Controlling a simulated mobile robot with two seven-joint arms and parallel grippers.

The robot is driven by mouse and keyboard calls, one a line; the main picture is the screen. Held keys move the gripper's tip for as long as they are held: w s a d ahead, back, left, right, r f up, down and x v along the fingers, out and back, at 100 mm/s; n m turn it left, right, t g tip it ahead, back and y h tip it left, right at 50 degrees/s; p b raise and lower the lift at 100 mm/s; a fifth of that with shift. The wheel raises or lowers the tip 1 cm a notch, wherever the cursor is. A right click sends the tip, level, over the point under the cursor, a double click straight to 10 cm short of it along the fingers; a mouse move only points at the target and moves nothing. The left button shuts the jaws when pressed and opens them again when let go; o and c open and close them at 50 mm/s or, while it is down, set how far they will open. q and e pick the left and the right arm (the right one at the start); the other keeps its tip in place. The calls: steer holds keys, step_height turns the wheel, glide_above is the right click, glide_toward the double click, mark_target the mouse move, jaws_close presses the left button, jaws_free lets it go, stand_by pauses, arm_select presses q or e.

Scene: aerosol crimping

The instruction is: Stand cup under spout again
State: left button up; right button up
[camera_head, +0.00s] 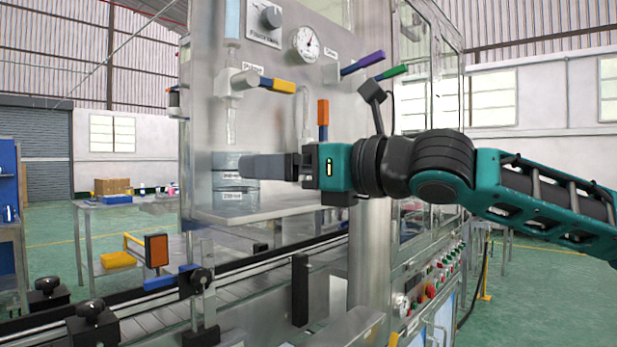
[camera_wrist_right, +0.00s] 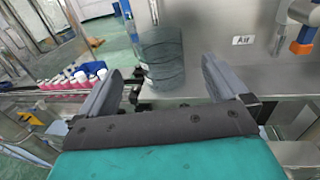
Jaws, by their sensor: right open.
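The cup (camera_head: 227,180) is a dark, see-through measuring cup with white markings. It stands upright on the steel shelf of the machine, roughly below the clear spout (camera_head: 231,125) with the yellow-handled valve. My right gripper (camera_head: 248,167) reaches in from the right at the cup's height, and its finger partly hides the cup's right side. In the right wrist view my gripper (camera_wrist_right: 161,68) is open, and the cup (camera_wrist_right: 161,55) shows ahead between the two fingers. I cannot tell whether a finger touches it. My left gripper is not in view.
The shelf (camera_head: 265,211) holds the cup above a conveyor (camera_head: 160,318). An orange-handled valve (camera_head: 323,115) and purple and green levers (camera_head: 362,63) stick out above my right gripper. Red-and-white cans (camera_wrist_right: 85,80) show at left in the wrist view.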

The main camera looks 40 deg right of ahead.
steer(key=v, duration=0.3)
steer(key=shift+s, duration=0.25)
stand_by(0.5)
